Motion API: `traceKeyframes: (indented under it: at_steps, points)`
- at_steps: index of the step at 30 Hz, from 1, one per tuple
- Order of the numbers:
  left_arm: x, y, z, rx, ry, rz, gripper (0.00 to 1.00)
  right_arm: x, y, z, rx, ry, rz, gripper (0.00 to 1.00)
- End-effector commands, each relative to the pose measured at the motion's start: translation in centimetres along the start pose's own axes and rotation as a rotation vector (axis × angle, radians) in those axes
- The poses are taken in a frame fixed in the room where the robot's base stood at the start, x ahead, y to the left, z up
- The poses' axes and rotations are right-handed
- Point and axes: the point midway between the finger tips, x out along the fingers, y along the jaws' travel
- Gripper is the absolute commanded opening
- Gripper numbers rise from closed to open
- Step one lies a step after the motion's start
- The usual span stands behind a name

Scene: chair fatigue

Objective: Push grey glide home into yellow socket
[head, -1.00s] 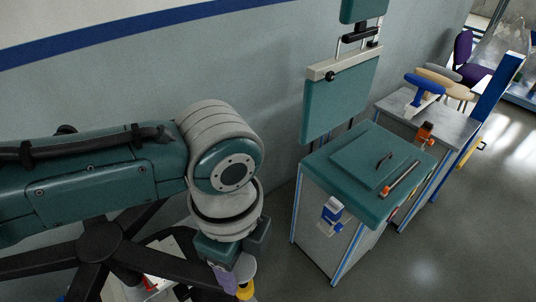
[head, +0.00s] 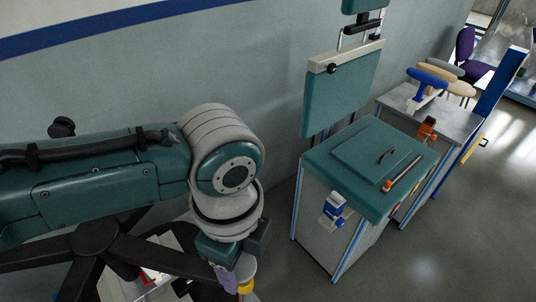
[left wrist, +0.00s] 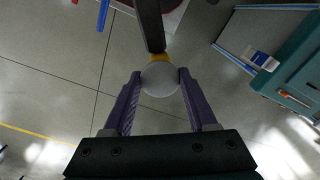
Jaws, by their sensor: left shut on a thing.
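A chair base with black legs (head: 178,262) lies at the lower left of the head view. One leg (left wrist: 150,24) comes down from the top of the left wrist view and carries the yellow socket (left wrist: 159,58) at its end. The socket also shows in the head view (head: 246,287). The grey glide (left wrist: 160,80), a pale round piece, sits between the purple fingers of my left gripper (left wrist: 157,82), which is shut on it. The glide is against the socket; how deep it sits is hidden. My right gripper is out of view.
A teal-topped cabinet (head: 328,148) with an orange-handled tool (head: 403,174) stands to the right. A grey side table (head: 440,110) is behind it. Bare floor (head: 440,255) lies at the lower right. The wall is behind my arm.

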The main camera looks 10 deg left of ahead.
Motion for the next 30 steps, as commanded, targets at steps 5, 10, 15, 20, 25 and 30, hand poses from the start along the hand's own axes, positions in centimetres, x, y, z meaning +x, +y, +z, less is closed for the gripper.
traceKeyframes:
  at_steps: [5,10,15,20,25,30]
  points:
    - [0.6,0.0,0.0,0.000,0.000,0.000,0.09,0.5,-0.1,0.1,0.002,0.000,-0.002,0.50]
    - [0.6,0.0,0.0,0.001,0.000,0.000,0.67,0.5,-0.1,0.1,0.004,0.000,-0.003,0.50]
    - [0.6,0.0,0.0,0.001,0.000,0.000,0.86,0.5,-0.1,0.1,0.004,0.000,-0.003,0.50]
    - [0.6,0.0,0.0,0.001,0.000,0.000,0.93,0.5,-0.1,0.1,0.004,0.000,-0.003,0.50]
    - [0.5,0.0,0.0,0.000,0.001,-0.001,0.93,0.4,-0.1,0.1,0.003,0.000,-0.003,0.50]
    - [-1.4,-0.1,0.0,0.003,0.002,-0.004,0.93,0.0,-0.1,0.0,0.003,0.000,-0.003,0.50]
